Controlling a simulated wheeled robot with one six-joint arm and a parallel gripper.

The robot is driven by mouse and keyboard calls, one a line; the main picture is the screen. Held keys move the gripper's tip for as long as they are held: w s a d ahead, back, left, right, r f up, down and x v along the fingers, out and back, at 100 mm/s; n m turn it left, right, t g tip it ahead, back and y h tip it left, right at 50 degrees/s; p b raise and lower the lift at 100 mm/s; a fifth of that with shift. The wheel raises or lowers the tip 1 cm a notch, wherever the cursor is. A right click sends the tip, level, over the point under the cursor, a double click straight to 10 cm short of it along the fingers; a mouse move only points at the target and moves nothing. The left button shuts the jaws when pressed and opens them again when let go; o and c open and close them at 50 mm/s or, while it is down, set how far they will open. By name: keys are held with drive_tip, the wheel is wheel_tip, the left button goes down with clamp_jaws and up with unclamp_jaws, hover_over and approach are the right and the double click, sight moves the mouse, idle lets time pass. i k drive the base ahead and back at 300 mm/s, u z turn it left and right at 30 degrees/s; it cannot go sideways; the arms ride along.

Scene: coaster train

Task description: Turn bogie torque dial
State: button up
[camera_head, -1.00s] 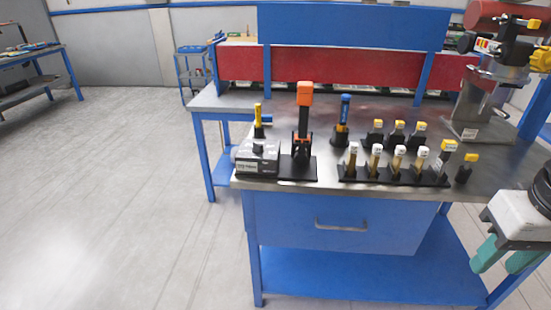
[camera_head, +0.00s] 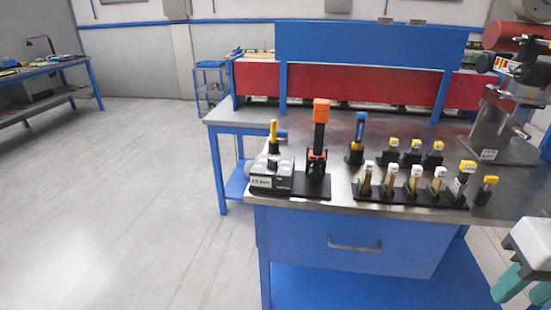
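A small grey device (camera_head: 271,176) with a white label on its front stands at the left end of the steel-topped workbench (camera_head: 385,228). A yellow-handled tool (camera_head: 273,132) stands upright at it. I cannot make out which part is the bogie torque dial. An orange-topped black tool (camera_head: 321,112) stands on a black base just right of the device. My gripper (camera_head: 523,287) shows at the lower right edge, partly cut off. Its teal fingers point down, stand apart with nothing seen between them, and are well away from the device.
A blue-handled tool (camera_head: 358,132) and racks of small yellow- and white-capped tools (camera_head: 415,180) fill the bench's middle. A machine on a grey stand (camera_head: 500,128) is at the back right. A blue drawer (camera_head: 345,240) is below. Open floor (camera_head: 140,200) lies left.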

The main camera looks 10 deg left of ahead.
sight(272, 164)
drive_tip(key=k, duration=0.65)
drive_tip(key=u, duration=0.7)
drive_tip(key=i, duration=1.35)
drive_tip(key=z, duration=0.1)
